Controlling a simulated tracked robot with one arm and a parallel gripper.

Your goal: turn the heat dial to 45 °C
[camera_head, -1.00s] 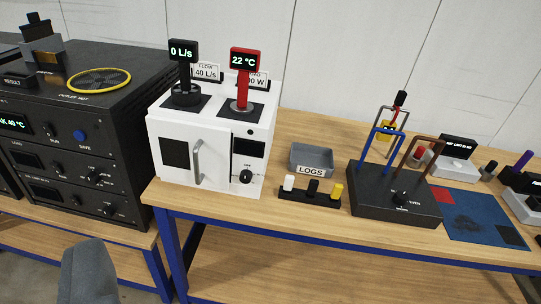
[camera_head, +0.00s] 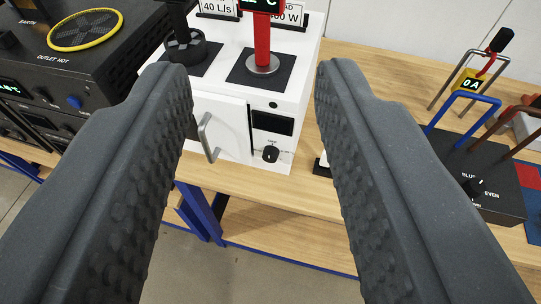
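A white box-shaped unit (camera_head: 222,105) stands on the wooden bench. A black dial (camera_head: 270,154) sits low on its front right, under a dark display (camera_head: 272,123); small markings around the dial are too small to read. A red probe (camera_head: 262,42) with a display, partly cut off at the top edge, stands on the unit's top. My gripper (camera_head: 252,80) is open, its two grey ribbed fingers wide apart in the foreground. The unit and dial show between the fingers, farther off. Nothing is between the fingertips.
A silver door handle (camera_head: 208,138) is left of the dial. A black instrument (camera_head: 62,70) is at left. A dark box with coloured bars (camera_head: 470,165) is at right. The right finger hides part of the bench.

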